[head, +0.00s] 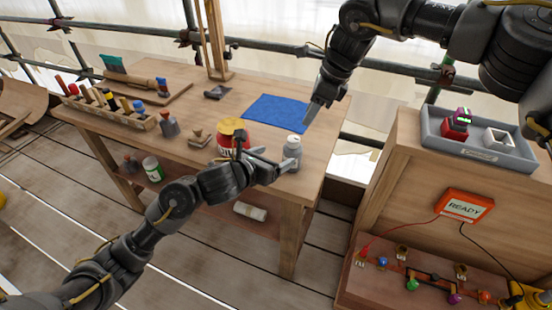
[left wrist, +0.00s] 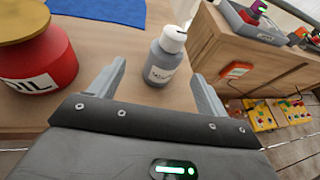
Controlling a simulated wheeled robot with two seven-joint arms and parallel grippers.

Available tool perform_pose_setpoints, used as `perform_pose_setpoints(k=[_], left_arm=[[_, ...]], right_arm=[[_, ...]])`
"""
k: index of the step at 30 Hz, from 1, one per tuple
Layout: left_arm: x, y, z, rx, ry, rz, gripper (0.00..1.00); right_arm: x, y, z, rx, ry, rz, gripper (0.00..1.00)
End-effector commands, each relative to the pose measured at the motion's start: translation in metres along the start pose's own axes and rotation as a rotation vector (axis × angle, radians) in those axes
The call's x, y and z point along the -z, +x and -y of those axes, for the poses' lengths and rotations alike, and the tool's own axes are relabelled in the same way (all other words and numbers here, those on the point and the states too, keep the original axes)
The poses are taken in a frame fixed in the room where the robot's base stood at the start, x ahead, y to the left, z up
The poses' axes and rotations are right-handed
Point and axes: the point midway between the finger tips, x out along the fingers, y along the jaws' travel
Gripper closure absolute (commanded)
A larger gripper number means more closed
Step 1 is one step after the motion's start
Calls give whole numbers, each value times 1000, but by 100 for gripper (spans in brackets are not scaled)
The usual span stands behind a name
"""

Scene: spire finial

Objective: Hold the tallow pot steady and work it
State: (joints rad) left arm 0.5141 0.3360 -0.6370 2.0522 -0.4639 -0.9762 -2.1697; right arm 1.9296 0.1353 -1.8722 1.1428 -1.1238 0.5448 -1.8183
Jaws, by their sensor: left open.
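A small grey bottle-like pot (head: 293,149) with a white top and a pale label stands upright near the right end of the workbench. In the left wrist view the pot (left wrist: 165,62) shows between the lines of my two fingers, and its label is too blurred to read surely. My left gripper (head: 275,163) is open and low at the bench's front edge, with its fingers pointing at the pot. No finger visibly touches it. My right gripper (head: 312,114) hangs over the right part of a blue cloth, away from the pot; its jaw state is unclear.
A red pot (left wrist: 40,65) with a yellow lid, marked OIL, stands left of my left gripper. The blue cloth (head: 272,110) lies behind. A wooden stamp (head: 199,138) and a tool rack (head: 107,108) are further left. A grey tray (head: 470,151) tops the right cabinet.

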Motion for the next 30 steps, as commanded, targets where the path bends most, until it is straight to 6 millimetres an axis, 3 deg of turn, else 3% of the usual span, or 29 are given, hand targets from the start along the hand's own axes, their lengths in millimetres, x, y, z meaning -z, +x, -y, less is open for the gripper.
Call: perform_pose_setpoints(k=[3,11,24,30], left_arm=[[0,2,10,-9,62,-20,23],[1,8,12,-13,75,-27,23],[3,80,11,-13,72,-28,23],[3,103,10,-14,74,-27,23]], right_arm=[[0,0,0,0,0,0,64],[0,0,0,0,0,0,64],[0,0,0,0,0,0,64],[0,0,0,0,0,0,64]])
